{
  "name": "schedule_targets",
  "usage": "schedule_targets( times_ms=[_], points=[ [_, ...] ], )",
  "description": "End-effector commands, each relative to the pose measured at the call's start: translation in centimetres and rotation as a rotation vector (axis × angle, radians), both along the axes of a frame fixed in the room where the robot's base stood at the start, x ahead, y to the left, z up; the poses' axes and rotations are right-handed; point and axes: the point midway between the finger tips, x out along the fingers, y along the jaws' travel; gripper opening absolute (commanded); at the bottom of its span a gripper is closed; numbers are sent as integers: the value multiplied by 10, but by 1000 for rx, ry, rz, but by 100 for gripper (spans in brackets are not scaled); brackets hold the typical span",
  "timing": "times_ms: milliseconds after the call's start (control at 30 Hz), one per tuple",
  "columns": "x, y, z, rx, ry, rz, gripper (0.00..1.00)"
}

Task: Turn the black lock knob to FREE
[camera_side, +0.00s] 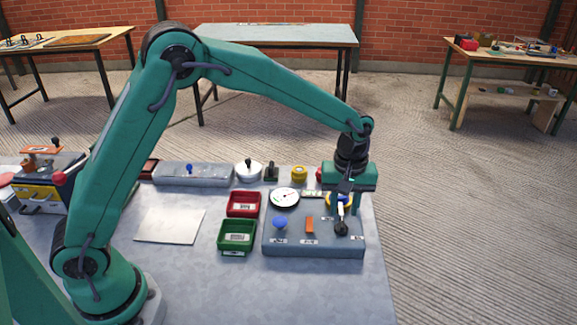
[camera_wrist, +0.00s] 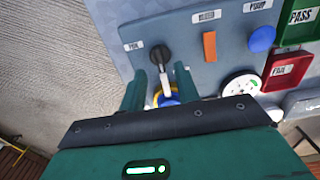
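The black lock knob (camera_side: 341,228) stands at the right end of a grey panel box (camera_side: 290,246), and its round black hub also shows in the wrist view (camera_wrist: 160,55). A grey pointer arm (camera_wrist: 165,84) runs from the hub toward my gripper. My gripper (camera_side: 346,205) points down over this end of the box. In the wrist view its two green fingers (camera_wrist: 159,80) are apart, one on each side of the pointer arm, with gaps visible. A small white label (camera_wrist: 133,46) sits near the knob; its word is too small to read.
On the same box are an orange lever (camera_side: 309,224), a blue knob (camera_side: 280,222) and a round white gauge (camera_side: 285,197). A yellow-and-blue part (camera_wrist: 168,99) lies partly behind my gripper. Red (camera_side: 243,204) and green (camera_side: 236,236) trays stand left of the box.

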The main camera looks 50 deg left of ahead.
Motion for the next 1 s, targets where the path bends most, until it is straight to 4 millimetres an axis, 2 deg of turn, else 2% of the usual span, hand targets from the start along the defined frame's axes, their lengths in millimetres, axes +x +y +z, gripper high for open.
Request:
schedule_targets(
  times_ms=[100,300,700,867,1000],
  points=[
    [-1,0,-16,1,3,0,32],
    [0,0,-34,1,1,0,32],
    [0,0,-40,0,0,0,32],
    [0,0,-39,0,0,0,2],
    [0,0,-39,0,0,0,0]
  ],
)
